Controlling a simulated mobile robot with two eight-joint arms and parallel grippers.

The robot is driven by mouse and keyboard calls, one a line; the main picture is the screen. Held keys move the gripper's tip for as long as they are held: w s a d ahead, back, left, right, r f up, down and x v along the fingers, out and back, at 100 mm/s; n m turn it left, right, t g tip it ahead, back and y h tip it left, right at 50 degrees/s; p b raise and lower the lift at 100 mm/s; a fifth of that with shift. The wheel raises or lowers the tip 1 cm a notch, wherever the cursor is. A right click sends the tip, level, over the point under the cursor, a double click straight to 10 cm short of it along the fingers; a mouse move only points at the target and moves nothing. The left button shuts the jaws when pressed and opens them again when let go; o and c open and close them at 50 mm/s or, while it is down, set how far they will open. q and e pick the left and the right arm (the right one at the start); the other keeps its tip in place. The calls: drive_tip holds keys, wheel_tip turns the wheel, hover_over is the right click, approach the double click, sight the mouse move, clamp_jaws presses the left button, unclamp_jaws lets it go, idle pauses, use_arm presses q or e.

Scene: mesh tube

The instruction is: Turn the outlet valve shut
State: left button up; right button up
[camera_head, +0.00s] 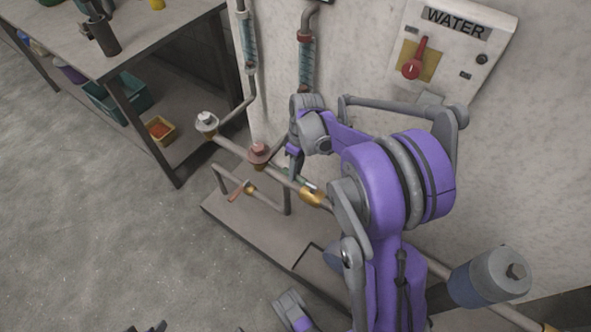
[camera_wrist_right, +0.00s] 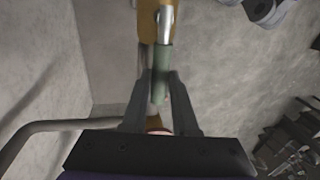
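A lever with a green handle (camera_wrist_right: 160,75) runs from a brass valve body (camera_wrist_right: 153,22) on a silver stem. In the head view the brass valve (camera_head: 312,197) sits on the low pipe along the wall. My right gripper (camera_head: 290,168) reaches down to this lever. In the right wrist view its two fingers (camera_wrist_right: 160,90) lie on either side of the green handle, tips close against it. No label shows which valve is the outlet. Small dark tips (camera_head: 150,327) at the bottom edge may belong to my left gripper; they are mostly cut off.
A second brass valve with an orange-red lever (camera_head: 240,190) is on a side pipe to the left. A red-brown fitting (camera_head: 259,152) stands nearby. A WATER panel (camera_head: 455,45) with a red switch is on the wall. A workbench (camera_head: 120,55) stands upper left; floor is open lower left.

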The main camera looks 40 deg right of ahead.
clamp_jaws()
idle(1.0)
